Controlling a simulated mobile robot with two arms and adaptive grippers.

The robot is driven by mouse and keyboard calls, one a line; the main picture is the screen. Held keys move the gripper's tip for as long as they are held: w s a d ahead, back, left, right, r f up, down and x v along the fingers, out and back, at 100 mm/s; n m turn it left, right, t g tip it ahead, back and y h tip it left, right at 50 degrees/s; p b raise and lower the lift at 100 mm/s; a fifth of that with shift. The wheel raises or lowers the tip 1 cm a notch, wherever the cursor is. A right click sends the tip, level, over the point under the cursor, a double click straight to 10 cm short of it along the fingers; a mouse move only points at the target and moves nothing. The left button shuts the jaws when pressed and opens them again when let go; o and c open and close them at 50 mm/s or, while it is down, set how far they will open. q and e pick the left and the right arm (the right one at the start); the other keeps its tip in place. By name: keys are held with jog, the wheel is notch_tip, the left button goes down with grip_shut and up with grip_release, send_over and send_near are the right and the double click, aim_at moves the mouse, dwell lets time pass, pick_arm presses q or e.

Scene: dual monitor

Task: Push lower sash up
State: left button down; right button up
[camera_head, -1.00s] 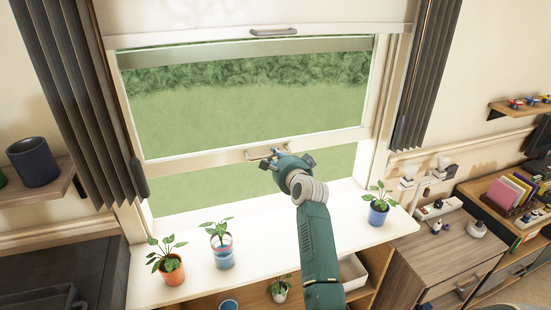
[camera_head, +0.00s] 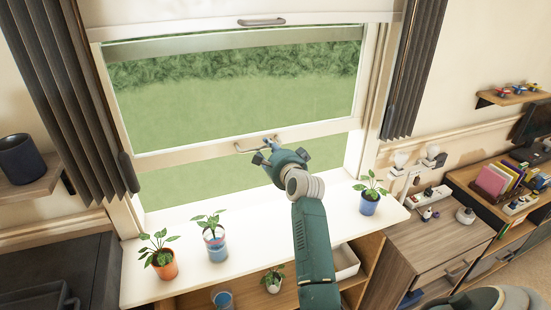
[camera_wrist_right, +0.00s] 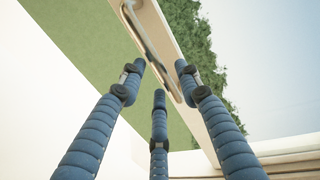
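The lower sash (camera_head: 200,153) is a white-framed pane, raised partway, with an open gap between its bottom rail and the sill. A metal bar handle (camera_head: 244,149) is on its bottom rail; it also shows in the right wrist view (camera_wrist_right: 148,48). My right gripper (camera_head: 268,156) is at the handle, just below and right of its middle. In the right wrist view its blue fingers (camera_wrist_right: 160,72) are spread, with the handle between the two upper tips; I cannot tell whether they touch it. My left gripper is not in view.
The upper sash handle (camera_head: 261,21) is above. Dark curtains (camera_head: 412,70) hang at both sides.

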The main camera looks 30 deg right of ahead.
jog(key=v, duration=0.9)
jog(key=shift+s, duration=0.3)
jog(key=shift+a, duration=0.1)
